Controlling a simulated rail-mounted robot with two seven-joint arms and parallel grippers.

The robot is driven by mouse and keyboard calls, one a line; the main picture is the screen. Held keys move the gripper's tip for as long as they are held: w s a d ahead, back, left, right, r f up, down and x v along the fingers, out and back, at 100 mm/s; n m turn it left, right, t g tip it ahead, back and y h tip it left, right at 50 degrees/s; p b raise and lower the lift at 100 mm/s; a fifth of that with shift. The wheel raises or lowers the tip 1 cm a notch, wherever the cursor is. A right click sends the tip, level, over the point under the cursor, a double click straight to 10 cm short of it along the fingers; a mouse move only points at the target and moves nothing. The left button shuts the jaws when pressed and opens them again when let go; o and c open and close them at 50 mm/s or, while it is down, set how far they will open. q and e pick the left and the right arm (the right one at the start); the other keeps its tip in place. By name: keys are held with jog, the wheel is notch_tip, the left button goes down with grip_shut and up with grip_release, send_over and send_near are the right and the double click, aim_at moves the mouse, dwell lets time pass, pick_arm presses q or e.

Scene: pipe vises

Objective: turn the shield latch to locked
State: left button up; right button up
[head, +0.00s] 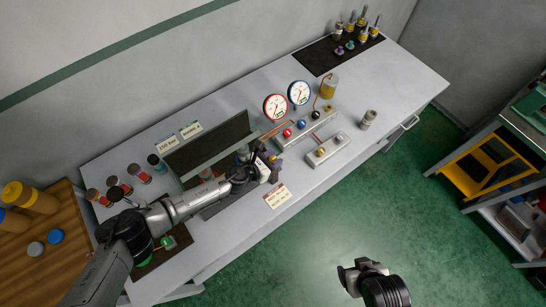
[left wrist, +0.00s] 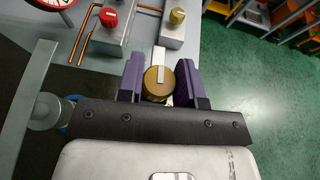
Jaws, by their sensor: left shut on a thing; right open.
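The brass latch knob (left wrist: 158,88) with a white pointer line sits between the purple fingers of my left gripper (left wrist: 159,76) in the left wrist view. The gripper is shut on it. The pointer line runs roughly up the picture, toward a pale strip beyond the knob. In the head view my left gripper (head: 271,162) is at the right end of the long dark shield trough (head: 212,143), and the knob is hidden or too small to tell there. My right gripper (head: 361,271) is open and empty over the green floor, off the bench front.
Two gauges (head: 275,107) and a valve manifold (head: 304,129) with coloured knobs stand just beyond the left gripper. A separate valve block (head: 327,149) is to its right. A printed card (head: 277,195) lies at the bench front. The bench's right part is mostly clear.

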pick_arm(q)
jog(key=n+t+y+p, duration=0.1)
jog(key=n+y+p, duration=0.1)
jog(key=shift+d+r+n+t, duration=0.1)
jog(key=shift+r+n+t, duration=0.1)
jog(key=shift+n+t, duration=0.15)
jog(key=shift+s+n+t+y+p, duration=0.1)
jog(key=shift+n+t+y+p, duration=0.45)
jog(key=shift+n+y+p, duration=0.35)
jog(key=shift+f+n+t+y, duration=0.15)
jog(key=shift+n+t+y, duration=0.25)
jog(key=shift+n+y, duration=0.55)
jog(key=shift+n+t+y, duration=0.3)
jog(key=shift+n+y, duration=0.5)
jog(key=shift+y, duration=0.45)
jog(key=shift+f+n+y, duration=0.1)
jog(key=shift+n+y, duration=0.8)
jog(key=n+y+b, duration=0.1)
jog(key=n+y, duration=0.1)
jog(key=y, duration=0.1)
jog(key=shift+f+n, duration=0.1)
jog(key=shift+n, duration=0.2)
jog(key=n+g+y+b, duration=0.1)
jog(key=n+y+b, duration=0.1)
jog(key=n+y, duration=0.1)
jog(key=shift+n+g+y+b, duration=0.6)
jog(key=shift+n+y, duration=0.2)
jog(key=shift+y, duration=0.3)
